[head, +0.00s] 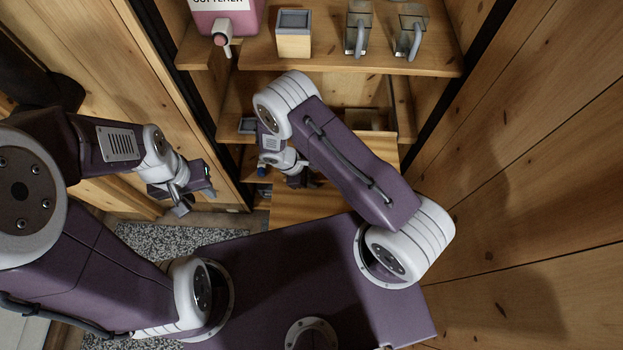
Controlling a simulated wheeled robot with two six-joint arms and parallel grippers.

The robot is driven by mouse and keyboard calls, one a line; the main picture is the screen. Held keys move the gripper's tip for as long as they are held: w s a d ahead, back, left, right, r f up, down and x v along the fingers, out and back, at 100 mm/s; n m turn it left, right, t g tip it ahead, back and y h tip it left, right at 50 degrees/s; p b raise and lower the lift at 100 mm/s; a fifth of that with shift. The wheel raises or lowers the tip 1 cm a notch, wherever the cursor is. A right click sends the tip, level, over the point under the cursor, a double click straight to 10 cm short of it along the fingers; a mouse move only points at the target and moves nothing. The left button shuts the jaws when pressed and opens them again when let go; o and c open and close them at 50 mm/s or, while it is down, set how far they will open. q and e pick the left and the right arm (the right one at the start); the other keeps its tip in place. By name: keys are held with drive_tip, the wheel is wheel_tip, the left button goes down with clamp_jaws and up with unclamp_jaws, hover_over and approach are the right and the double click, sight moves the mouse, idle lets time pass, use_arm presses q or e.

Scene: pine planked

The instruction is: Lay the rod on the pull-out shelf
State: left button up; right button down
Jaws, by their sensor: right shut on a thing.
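The pull-out shelf (300,208) is a pale wooden board reaching out of the cabinet, partly covered by my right arm. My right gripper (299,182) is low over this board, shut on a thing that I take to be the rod. The rod is mostly hidden by the wrist and fingers, and I cannot make out its ends or whether it touches the board. A small dark blue tip shows left of the wrist; I cannot tell what it belongs to. My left gripper (196,206) is open and empty, left of the cabinet.
The upper shelf holds a pink softener dispenser (225,20), a wooden box with a grey top (294,33) and two glass mugs (358,30). A small grey container (247,125) stands on the lower shelf. A plank wall (530,150) closes the right side.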

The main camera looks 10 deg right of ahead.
drive_tip(key=c, duration=1.3)
unclamp_jaws()
drive_tip(key=shift+c, duration=0.2)
drive_tip(key=b+v, duration=0.1)
drive_tip(key=v, duration=0.8)
drive_tip(key=shift+r, duration=0.1)
